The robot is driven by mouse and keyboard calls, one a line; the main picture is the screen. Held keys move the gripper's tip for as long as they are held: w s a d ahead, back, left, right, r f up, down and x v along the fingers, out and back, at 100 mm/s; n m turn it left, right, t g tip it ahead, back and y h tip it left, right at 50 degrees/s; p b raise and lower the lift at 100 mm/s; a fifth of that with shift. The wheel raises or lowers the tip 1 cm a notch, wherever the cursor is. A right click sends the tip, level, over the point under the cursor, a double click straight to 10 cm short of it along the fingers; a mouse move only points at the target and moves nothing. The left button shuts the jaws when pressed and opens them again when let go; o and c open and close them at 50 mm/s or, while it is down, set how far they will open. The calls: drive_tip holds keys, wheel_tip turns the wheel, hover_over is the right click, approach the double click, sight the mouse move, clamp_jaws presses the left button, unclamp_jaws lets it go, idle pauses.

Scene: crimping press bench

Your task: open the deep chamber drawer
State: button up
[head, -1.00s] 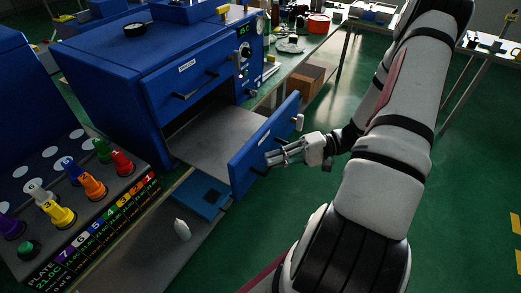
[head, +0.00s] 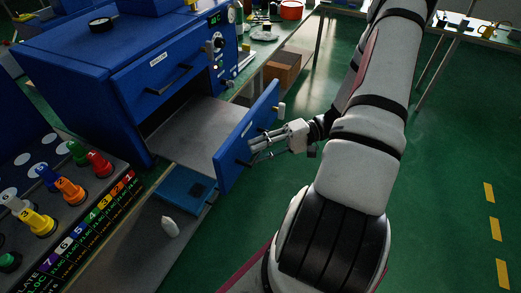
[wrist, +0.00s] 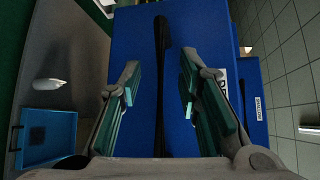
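The deep chamber drawer stands pulled out below the upper drawer of the blue press cabinet. Its blue front panel (head: 232,152) is well clear of the cabinet, with a grey floor (head: 195,132) behind it. My gripper (head: 255,146) is at the outer face of this panel. In the wrist view the drawer's black bar handle (wrist: 161,75) runs between my two fingers (wrist: 160,92). The fingers are apart, with visible gaps to the handle on both sides. The drawer's label is partly hidden by a finger in the wrist view.
The upper drawer (head: 150,62) is closed. A blue tray (head: 183,190) and a white bottle (head: 170,227) are below the open drawer. A rack with coloured numbered pegs (head: 68,190) stands at the left. A cardboard box (head: 280,68) is under the bench behind. Green floor to the right is clear.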

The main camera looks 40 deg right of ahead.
drive_tip(key=v, duration=1.1)
drive_tip(key=shift+s+d, duration=0.25)
drive_tip(key=shift+d, duration=0.05)
drive_tip(key=shift+r, duration=0.1)
drive_tip(key=w+a+r+n+g+h, duration=0.2)
drive_tip(key=a+r+g+h, duration=0.2)
drive_tip(key=a+r, duration=0.3)
drive_tip(key=w+a+r+n+g+h, duration=0.2)
drive_tip(key=a+r+g+h, duration=0.15)
drive_tip(key=a+r, duration=0.35)
drive_tip(key=s+a+r+n+t+h, duration=0.1)
drive_tip(key=s+a+r+t+h, duration=0.1)
drive_tip(key=s+a+r+h, duration=0.1)
drive_tip(key=s+a+r+n+t+h, duration=0.1)
drive_tip(key=s+a+r+t+h, duration=0.2)
drive_tip(key=a+r, duration=0.4)
drive_tip(key=s+a+h, duration=0.1)
drive_tip(key=s+a, duration=0.1)
drive_tip(key=shift+a, duration=0.35)
